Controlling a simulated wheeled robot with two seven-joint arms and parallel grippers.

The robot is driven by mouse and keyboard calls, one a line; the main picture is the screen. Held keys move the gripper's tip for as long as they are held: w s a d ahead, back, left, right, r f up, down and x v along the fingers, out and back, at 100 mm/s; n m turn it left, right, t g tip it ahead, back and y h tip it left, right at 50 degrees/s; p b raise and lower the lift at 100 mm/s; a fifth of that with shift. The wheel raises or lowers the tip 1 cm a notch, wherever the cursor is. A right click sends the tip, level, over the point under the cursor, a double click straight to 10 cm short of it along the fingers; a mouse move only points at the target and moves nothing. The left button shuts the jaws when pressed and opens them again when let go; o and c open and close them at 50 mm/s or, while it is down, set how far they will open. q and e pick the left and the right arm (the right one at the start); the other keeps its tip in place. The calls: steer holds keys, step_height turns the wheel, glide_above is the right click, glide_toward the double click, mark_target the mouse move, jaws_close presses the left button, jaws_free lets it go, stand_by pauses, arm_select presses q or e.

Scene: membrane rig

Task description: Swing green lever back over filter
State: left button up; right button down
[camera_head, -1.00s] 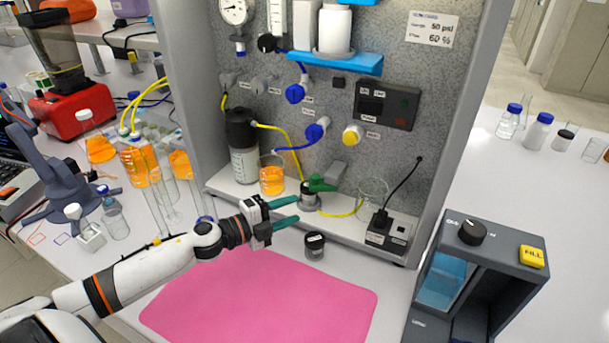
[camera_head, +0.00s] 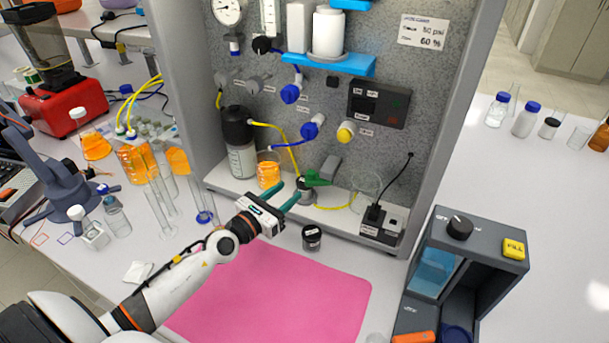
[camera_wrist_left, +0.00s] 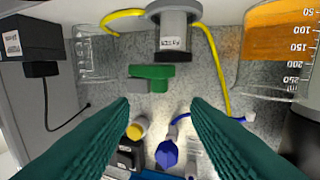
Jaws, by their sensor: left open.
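The green lever (camera_head: 317,179) is at the filter on the rig's ledge, its arm reaching to the right of the filter. The filter (camera_head: 305,191) is a small dark cylinder with a pale label. In the left wrist view the lever (camera_wrist_left: 152,72) lies beside the labelled filter body (camera_wrist_left: 174,36), with a grey piece against it. My left gripper (camera_head: 288,192) is open, its teal fingers pointing at the panel just left of and in front of the filter. In the wrist view the fingers (camera_wrist_left: 158,104) are spread wide with nothing between them. My right gripper is not in view.
A beaker of orange liquid (camera_head: 269,175) stands close left of the fingers. A yellow tube (camera_head: 340,207) runs along the ledge. A black-lidded jar (camera_head: 311,238) stands in front, near the pink mat (camera_head: 270,300). A power box (camera_head: 383,226) is to the right.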

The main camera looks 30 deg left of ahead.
mark_target(307, 173)
arm_select(q)
steer(key=x, duration=0.7)
steer(key=shift+w+d, duration=0.1)
steer(key=shift+w, duration=0.3)
jaws_close()
steer(key=m+h+b, duration=0.1)
steer(key=h+b, duration=0.1)
steer(key=b, duration=0.4)
steer(key=w+a+m+g+h+b, duration=0.1)
steer(key=h+b, duration=0.1)
steer(key=b, duration=0.4)
steer(key=shift+a+f+m+b, duration=0.1)
steer(key=shift+f+m+b, duration=0.1)
steer(key=shift+m+b, duration=0.2)
steer(key=shift+w+r+g+b, duration=0.1)
steer(key=shift+r+g+b, duration=0.05)
steer(key=shift+g+b, duration=0.2)
steer(key=shift+r, duration=0.1)
jaws_free()
